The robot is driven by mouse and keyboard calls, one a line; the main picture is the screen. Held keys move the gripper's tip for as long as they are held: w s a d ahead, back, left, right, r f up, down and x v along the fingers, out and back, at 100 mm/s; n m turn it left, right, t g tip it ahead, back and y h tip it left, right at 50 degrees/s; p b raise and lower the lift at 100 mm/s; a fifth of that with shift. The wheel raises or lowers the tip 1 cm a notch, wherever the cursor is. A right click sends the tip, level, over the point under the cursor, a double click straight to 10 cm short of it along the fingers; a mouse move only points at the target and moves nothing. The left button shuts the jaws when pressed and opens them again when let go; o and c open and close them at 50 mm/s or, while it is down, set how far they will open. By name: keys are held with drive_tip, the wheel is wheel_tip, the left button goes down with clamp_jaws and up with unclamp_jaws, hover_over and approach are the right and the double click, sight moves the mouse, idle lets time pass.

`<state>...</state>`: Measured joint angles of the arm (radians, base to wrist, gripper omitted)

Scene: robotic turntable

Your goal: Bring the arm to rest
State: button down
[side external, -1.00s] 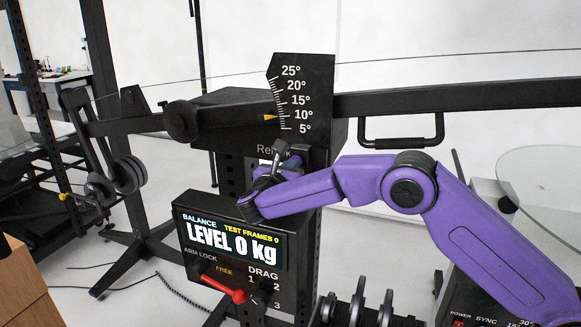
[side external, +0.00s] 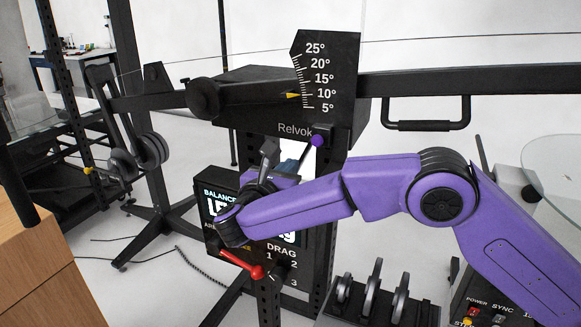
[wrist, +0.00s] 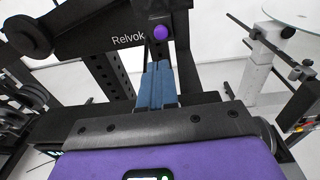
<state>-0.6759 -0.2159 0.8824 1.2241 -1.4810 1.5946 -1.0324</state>
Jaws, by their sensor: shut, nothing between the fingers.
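The black balance beam (side external: 245,95) has a yellow pointer (side external: 292,95) near the 10° mark on the angle scale (side external: 335,75). A purple knob (side external: 317,140) sits on the post below the Relvok label and also shows in the wrist view (wrist: 161,32). The red lever (side external: 245,265) on the control box lies slanted, its grip end lower right. My gripper (side external: 270,150) is in front of the post, left of the knob and apart from it. In the wrist view its blue fingers (wrist: 157,75) are shut and empty. My arm hides much of the display (side external: 222,205).
A black handle (side external: 425,125) hangs under the rail at right. Several grey discs on a rack (side external: 375,290) stand at the front. A wooden box (side external: 30,245) is at the left, a glass table (side external: 565,165) at the right.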

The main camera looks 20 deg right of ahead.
drive_tip(key=shift+d, duration=0.1)
idle(0.3)
drive_tip(key=shift+s+d, duration=0.1)
drive_tip(key=shift+d, duration=0.2)
drive_tip(key=s+d+f+m+g+y, duration=0.3)
drive_tip(key=s+d, duration=0.6)
drive_tip(key=s, duration=0.4)
drive_tip(key=s+d+f+m+g+y, duration=0.2)
drive_tip(key=s+d+m+g+y, duration=0.3)
drive_tip(key=s, duration=0.8)
drive_tip(key=s+d+f+m+g+y, duration=0.3)
drive_tip(key=s+d+m, duration=0.3)
drive_tip(key=s+d, duration=0.6)
drive_tip(key=shift+s+d+f+m+g+y, duration=0.3)
drive_tip(key=shift+s+d+m+g+y, duration=0.15)
drive_tip(key=shift+g+y, duration=0.2)
drive_tip(key=shift+a, duration=0.15)
